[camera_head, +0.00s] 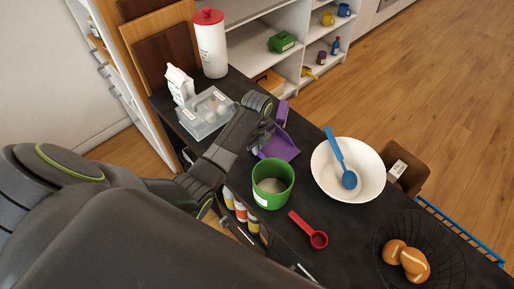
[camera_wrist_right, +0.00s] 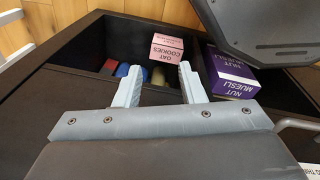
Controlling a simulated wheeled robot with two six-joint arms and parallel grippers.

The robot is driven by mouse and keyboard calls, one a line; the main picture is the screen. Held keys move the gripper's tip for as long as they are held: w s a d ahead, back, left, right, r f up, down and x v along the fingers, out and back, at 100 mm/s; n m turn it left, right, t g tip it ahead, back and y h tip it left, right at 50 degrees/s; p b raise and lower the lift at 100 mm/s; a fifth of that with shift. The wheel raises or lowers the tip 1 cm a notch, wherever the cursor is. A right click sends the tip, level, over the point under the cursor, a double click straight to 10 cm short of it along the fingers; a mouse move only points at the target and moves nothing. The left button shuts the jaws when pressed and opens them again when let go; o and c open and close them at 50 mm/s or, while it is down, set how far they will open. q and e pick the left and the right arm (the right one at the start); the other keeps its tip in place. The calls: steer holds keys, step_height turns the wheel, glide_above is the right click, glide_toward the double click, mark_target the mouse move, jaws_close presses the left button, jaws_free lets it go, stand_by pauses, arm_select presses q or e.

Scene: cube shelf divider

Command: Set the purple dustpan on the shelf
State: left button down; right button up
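The purple dustpan (camera_head: 280,147) is on or just above the dark counter in the head view, its handle (camera_head: 282,112) pointing toward the back. My left gripper (camera_head: 268,126) is right at the dustpan, by the base of its handle; the fingers are small and partly hidden, so I cannot tell whether they grip it. The white cube shelf (camera_head: 257,64) stands behind the counter with several compartments. My right gripper (camera_wrist_right: 160,84) shows only in the right wrist view, fingers spread and nothing between them.
The shelf holds a green item (camera_head: 282,42). Boxes (camera_wrist_right: 230,75) lie below my right gripper.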

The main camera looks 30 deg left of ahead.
arm_select(q)
steer(key=shift+f, duration=0.45)
steer(key=c, duration=1.6)
jaws_free()
steer(key=shift+f, duration=0.1)
step_height(320, 180, up, 9)
steer(key=shift+f, duration=0.1)
steer(key=shift+r+p, duration=1.35)
steer(key=shift+r, duration=0.4)
